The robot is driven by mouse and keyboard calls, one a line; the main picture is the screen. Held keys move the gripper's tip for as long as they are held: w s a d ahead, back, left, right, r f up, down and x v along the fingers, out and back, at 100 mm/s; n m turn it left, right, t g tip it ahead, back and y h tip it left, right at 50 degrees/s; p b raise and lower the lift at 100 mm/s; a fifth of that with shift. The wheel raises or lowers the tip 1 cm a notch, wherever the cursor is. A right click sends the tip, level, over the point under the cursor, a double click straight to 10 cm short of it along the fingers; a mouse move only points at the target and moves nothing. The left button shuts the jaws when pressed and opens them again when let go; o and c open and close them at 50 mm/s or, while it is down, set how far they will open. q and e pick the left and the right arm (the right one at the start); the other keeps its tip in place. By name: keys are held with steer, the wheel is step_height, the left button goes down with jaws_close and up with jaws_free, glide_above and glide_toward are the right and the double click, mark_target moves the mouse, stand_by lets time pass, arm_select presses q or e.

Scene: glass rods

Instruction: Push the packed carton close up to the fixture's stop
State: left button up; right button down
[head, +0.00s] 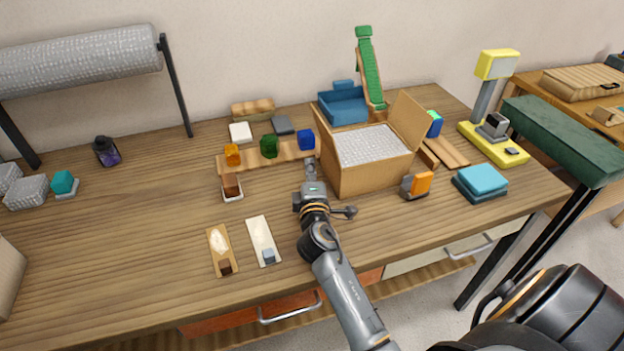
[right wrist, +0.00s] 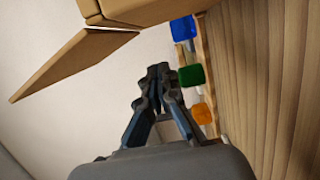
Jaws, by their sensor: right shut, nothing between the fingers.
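The brown carton (head: 366,176) stands open on the table with its flaps up, filled with grey bubble-wrap-like packing (head: 372,145). Wooden strips (head: 446,152) lie close by its right side; I cannot tell which part is the fixture's stop, and the carton hides some of that area. My right gripper (head: 311,164) is shut and empty, just left of the carton's left wall. In the right wrist view the gripper (right wrist: 158,72) points past the carton (right wrist: 130,10), whose flap (right wrist: 72,65) sticks out. Whether it touches the carton I cannot tell. My left gripper is not in view.
A wooden rack with orange (head: 232,154), green (head: 269,146) and blue (head: 306,139) blocks lies left of the carton. A blue bin (head: 343,107) stands behind it. An orange-and-grey dispenser (head: 416,186) and blue pads (head: 481,181) are at right.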

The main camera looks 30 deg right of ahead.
mark_target(362, 153)
steer(key=d, duration=0.1)
steer(key=d+p, duration=0.1)
steer(key=d, duration=0.2)
steer(key=shift+s+r, duration=0.15)
steer(key=shift+s, duration=0.1)
steer(key=shift+d, duration=0.1)
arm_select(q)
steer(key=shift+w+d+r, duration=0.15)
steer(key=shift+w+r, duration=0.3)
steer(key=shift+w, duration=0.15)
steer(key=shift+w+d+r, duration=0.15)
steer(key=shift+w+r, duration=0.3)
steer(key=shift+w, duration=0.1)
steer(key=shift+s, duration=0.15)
arm_select(e)
steer(key=d, duration=0.3)
steer(key=s+d+p, duration=0.1)
steer(key=d, duration=0.2)
steer(key=s+d, duration=0.1)
steer(key=d, duration=0.2)
steer(key=shift+s+d, duration=0.2)
steer(key=shift+d, duration=0.15)
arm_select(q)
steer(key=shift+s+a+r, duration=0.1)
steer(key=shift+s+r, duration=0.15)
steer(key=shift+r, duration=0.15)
arm_select(e)
steer(key=shift+a, duration=0.1)
